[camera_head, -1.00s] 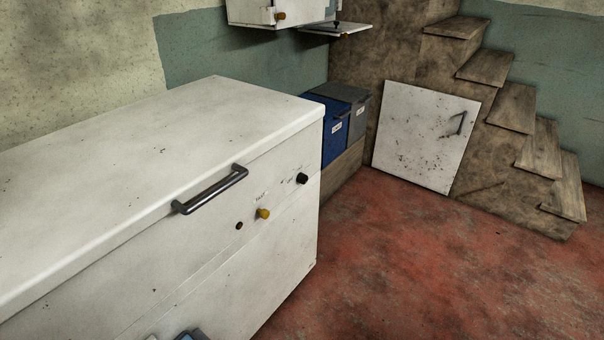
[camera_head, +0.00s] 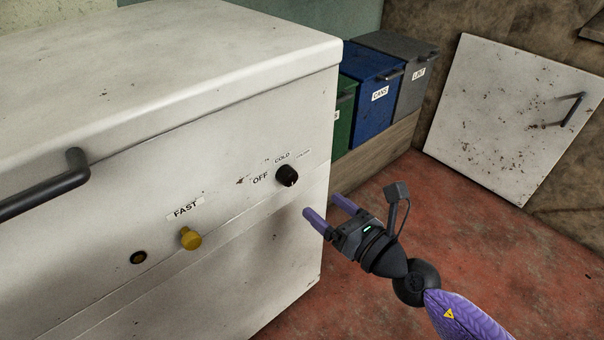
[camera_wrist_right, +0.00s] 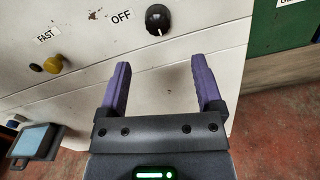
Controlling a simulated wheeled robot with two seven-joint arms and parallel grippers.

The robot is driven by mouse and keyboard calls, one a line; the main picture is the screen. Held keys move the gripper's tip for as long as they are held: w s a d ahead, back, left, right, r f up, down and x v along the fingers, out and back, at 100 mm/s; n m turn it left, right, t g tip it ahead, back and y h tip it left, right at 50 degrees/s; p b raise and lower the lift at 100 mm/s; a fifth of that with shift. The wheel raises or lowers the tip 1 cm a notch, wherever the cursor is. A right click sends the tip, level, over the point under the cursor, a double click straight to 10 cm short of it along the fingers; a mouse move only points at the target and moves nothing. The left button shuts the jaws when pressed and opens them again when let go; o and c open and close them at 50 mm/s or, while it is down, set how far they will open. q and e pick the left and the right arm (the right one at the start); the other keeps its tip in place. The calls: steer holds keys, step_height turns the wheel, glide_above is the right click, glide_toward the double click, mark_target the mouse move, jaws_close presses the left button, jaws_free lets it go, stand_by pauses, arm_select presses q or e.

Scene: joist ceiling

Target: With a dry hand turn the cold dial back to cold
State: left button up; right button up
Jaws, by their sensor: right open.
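The cold dial (camera_head: 287,175) is a small black knob with a pale pointer mark on the front of a white chest freezer (camera_head: 200,150). Labels OFF, COLD and a third, too small to read, are set around it. In the right wrist view the dial (camera_wrist_right: 158,19) is beyond the fingertips, with its pale mark at the lower side. My right gripper (camera_head: 324,208) has purple fingers, apart and empty, to the right of and below the dial in the head view, not touching it. It also shows in the right wrist view (camera_wrist_right: 163,78). My left gripper is not in view.
A yellow knob (camera_head: 190,238) under a FAST label and a dark round fitting (camera_head: 138,257) are left of the dial. A dark handle (camera_head: 45,188) sticks out at left. Green (camera_head: 341,117), blue (camera_head: 371,92) and grey (camera_head: 407,70) bins stand behind.

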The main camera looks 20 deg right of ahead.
mark_target(292, 181)
steer(key=x, duration=0.8)
steer(key=shift+w+a, duration=0.2)
steer(key=shift+a, duration=0.05)
jaws_close()
